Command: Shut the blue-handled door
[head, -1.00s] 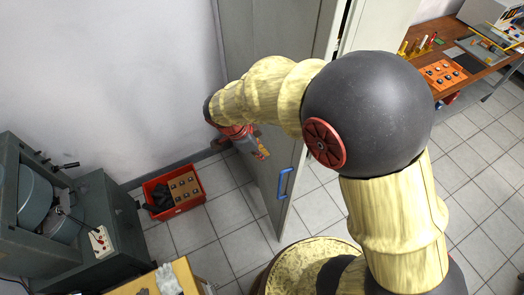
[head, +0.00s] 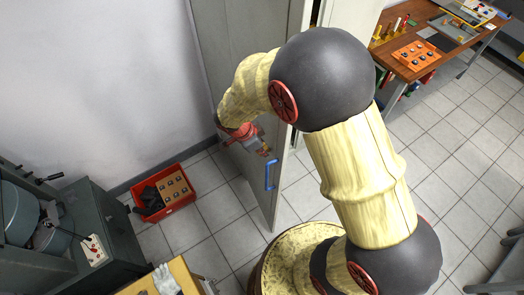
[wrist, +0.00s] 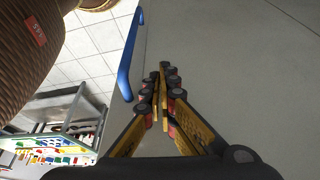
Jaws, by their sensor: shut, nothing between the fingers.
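The grey door (head: 230,65) stands ajar, with its free edge out over the tiled floor. Its blue handle (head: 270,175) is upright near that edge. My gripper (head: 267,151) is in front of the door panel, just above and left of the handle in the head view. In the wrist view the fingers (wrist: 162,70) are shut and empty, pointing along the grey panel. The blue handle there (wrist: 130,55) is beside the fingertips, to their left, with a gap. I cannot tell whether the fingertips touch the door. My arm hides part of the door's upper area.
A red crate (head: 184,203) with a dark item sits on the floor left of the door. A grey machine (head: 90,225) is at the left. A yellow-topped table (head: 190,278) is at the bottom. A wooden workbench (head: 385,62) stands at upper right.

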